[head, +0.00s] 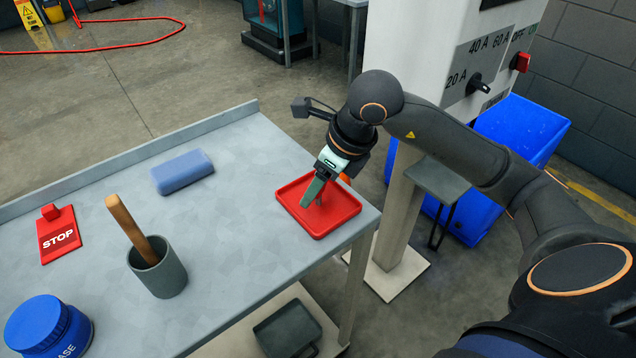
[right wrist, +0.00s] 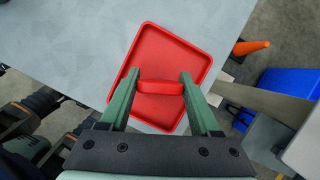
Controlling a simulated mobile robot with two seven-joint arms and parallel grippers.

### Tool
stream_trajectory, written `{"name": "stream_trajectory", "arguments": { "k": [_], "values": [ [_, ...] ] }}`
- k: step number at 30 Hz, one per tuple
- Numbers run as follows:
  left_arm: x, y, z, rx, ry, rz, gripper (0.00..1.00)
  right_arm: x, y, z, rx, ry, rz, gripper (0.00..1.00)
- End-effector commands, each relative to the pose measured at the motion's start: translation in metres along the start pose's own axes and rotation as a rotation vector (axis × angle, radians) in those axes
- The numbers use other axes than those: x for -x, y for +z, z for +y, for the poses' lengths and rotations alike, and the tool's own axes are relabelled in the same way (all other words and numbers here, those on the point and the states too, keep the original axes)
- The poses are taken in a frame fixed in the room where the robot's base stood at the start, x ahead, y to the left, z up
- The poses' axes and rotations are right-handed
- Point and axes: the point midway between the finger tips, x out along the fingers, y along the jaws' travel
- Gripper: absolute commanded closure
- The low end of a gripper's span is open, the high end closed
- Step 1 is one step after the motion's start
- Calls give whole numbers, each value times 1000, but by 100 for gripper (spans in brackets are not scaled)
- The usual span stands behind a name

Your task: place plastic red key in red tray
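The red tray (head: 335,230) sits at the right corner of the grey table, and its square rim also shows in the right wrist view (right wrist: 196,57). My right gripper (head: 312,198) reaches down over the tray. In the right wrist view its two green fingers (right wrist: 159,76) stand on either side of the plastic red key (right wrist: 160,88) and look closed on its ends. The key is over the inside of the tray; I cannot tell whether it touches the floor. In the head view I cannot make out the key against the tray. My left gripper does not show.
The table also holds a blue case (head: 182,172), a red STOP sign (head: 58,236), a grey cup (head: 158,272) with a wooden-handled tool (head: 130,228), and a blue jar (head: 48,326). A switch cabinet (head: 420,45) and blue bin (head: 520,135) stand beyond the table.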

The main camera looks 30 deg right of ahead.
Motion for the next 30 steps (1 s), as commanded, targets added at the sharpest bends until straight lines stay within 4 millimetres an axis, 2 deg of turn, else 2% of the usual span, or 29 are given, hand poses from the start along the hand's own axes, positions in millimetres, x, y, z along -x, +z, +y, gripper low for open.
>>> {"name": "stream_trajectory", "arguments": {
  "k": [1,6,17,20,30],
  "values": [
    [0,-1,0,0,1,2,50,0,0,0,0,0,0,30],
    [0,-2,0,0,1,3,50,0,0,0,0,0,1,11],
    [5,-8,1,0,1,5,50,7,3,0,-1,0,0,11],
    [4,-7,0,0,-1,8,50,22,3,-1,1,-3,-3,11],
    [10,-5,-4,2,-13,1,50,95,3,-1,0,-4,-4,11]
  ]
}}
